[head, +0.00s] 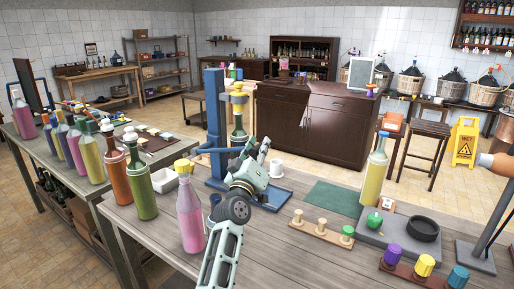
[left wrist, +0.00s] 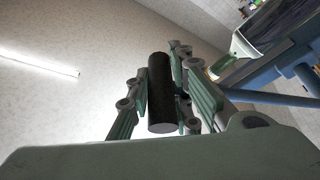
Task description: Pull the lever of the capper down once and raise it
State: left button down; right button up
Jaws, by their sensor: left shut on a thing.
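The capper (head: 215,122) is a blue stand with an upright column on the wooden bench. A green bottle (head: 239,143) stands at it, under a yellow part (head: 238,97). A blue bar of the lever (head: 217,150) runs toward my left gripper (head: 257,160), which is beside the column at bottle height. In the left wrist view, my left gripper (left wrist: 165,95) is shut on the black cylindrical grip of the lever (left wrist: 160,88). Blue capper parts (left wrist: 275,92) show at the right there. In the head view the grip is hidden by the fingers. My right gripper is not in view.
A pink bottle (head: 190,215) stands close left of my left arm. A white mug (head: 276,167), a peg board (head: 320,232) and a yellow-green bottle (head: 374,172) stand to the right. Several bottles line the left bench. The green mat (head: 334,197) is clear.

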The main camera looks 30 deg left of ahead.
pick_arm(q)
jog(key=shift+w+d+f, duration=0.1)
jog(key=shift+d+f, duration=0.2)
jog(key=shift+d, duration=0.1)
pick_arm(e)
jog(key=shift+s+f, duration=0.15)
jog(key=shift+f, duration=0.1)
pick_arm(q)
jog(key=c, duration=1.9)
grip_release()
jog(key=shift+o, duration=1.1)
jog(key=shift+d, duration=0.15)
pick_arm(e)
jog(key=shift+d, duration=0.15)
pick_arm(q)
jog(key=shift+f, duration=0.1)
